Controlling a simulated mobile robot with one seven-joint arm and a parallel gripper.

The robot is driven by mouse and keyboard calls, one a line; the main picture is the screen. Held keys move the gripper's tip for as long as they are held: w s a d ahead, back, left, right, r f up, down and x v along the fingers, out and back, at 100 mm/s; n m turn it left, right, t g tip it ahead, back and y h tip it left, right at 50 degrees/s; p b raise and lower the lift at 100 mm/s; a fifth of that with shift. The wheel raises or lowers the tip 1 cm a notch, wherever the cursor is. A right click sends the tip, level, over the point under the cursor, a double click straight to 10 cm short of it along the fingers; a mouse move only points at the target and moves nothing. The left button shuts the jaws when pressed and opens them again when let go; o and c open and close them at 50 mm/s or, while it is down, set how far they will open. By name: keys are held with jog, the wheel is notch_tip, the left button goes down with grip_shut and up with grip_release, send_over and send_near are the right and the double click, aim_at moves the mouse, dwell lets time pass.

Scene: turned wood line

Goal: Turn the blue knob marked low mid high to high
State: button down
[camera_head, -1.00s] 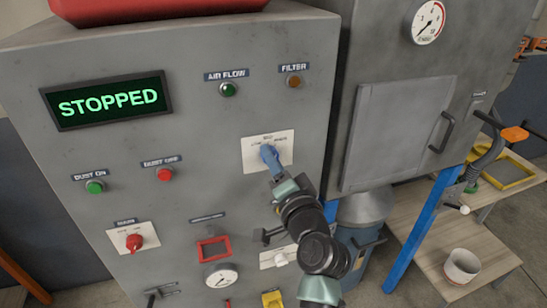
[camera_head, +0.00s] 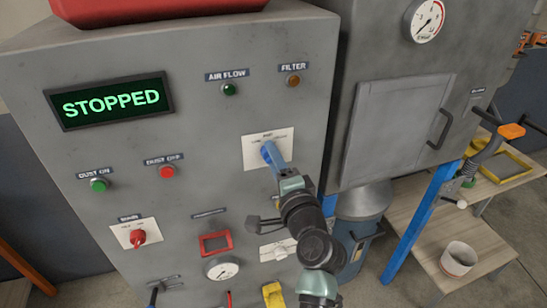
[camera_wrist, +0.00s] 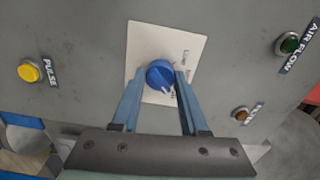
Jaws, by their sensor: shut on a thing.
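The blue knob (camera_wrist: 159,73) sits on a pale label plate (camera_wrist: 137,50) on the grey cabinet front. In the wrist view its round face is clear between the two blue fingers of my gripper (camera_wrist: 163,82), which are shut on its sides. The print on the plate is too small and partly covered to read, so I cannot tell the knob's setting. In the head view the fingers of my gripper (camera_head: 272,156) reach the plate (camera_head: 252,148) from below right and hide most of the knob.
The STOPPED display (camera_head: 110,102), green button (camera_head: 99,185), red button (camera_head: 167,172) and red main switch (camera_head: 138,236) are left of the plate. Air flow (camera_head: 229,89) and filter (camera_head: 293,81) lamps are above. A yellow pulse button (camera_wrist: 29,71) shows in the wrist view.

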jog(key=shift+c, duration=2.1)
grip_release()
jog(key=b+v, duration=0.3)
jog(key=v, duration=1)
jog(key=shift+r, duration=0.1)
